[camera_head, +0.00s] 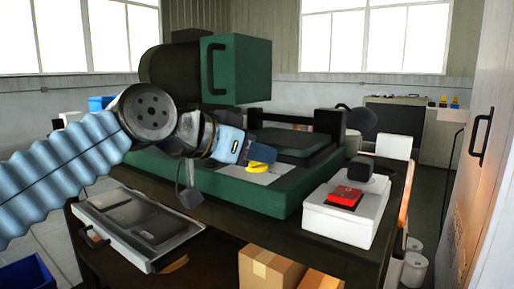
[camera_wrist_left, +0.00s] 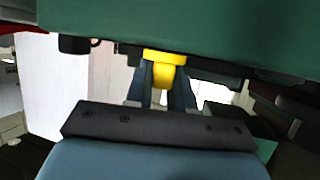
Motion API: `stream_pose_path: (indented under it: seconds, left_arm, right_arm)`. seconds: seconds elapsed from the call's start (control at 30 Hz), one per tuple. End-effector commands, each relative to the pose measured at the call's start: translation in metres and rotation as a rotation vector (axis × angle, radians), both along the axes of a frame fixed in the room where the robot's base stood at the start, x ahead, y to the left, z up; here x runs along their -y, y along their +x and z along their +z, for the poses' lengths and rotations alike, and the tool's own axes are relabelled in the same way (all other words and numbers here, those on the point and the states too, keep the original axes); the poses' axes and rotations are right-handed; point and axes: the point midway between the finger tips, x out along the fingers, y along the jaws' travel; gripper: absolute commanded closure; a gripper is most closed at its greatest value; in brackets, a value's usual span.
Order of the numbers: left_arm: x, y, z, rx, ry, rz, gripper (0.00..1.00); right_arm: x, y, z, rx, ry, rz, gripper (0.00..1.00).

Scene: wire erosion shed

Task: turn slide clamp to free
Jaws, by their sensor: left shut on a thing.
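The slide clamp shows as a yellow knob (camera_head: 257,166) on a pale plate at the front of the green machine (camera_head: 260,193). My left gripper (camera_head: 259,154) reaches it from the left, its blue fingers over the knob and hiding part of it. In the left wrist view the yellow knob (camera_wrist_left: 163,73) sits between the two dark blue fingers (camera_wrist_left: 163,92), which are shut on it. A wide yellow top narrows to a stem there. The knob's turn position cannot be read. My right gripper is not in view.
A green housing (camera_head: 236,70) with a handle rises behind my arm. A white box (camera_head: 340,221) with a red part (camera_head: 345,196) stands to the right on the bench. An open drawer (camera_head: 137,218) juts out at lower left. Cardboard boxes (camera_head: 270,267) sit below.

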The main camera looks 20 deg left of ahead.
Motion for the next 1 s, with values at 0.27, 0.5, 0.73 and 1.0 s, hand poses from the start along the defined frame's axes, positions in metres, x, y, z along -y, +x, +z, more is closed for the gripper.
stream_pose_path:
  seconds: [0.27,0.5,0.73,1.0]
  left_arm:
    - [0.0,0.0,0.003,0.0,0.003,0.166,1.0]
    - [0.0,0.0,0.001,-0.002,0.001,0.238,1.0]
    - [0.0,0.0,0.0,-0.002,-0.002,0.254,1.0]
    - [0.0,0.0,0.0,-0.002,-0.001,0.253,0.74]
  right_arm:
    - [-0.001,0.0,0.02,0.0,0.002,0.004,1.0]
    - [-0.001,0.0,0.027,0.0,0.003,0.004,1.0]
    - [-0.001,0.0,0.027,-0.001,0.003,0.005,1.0]
    - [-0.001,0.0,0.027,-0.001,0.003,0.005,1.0]
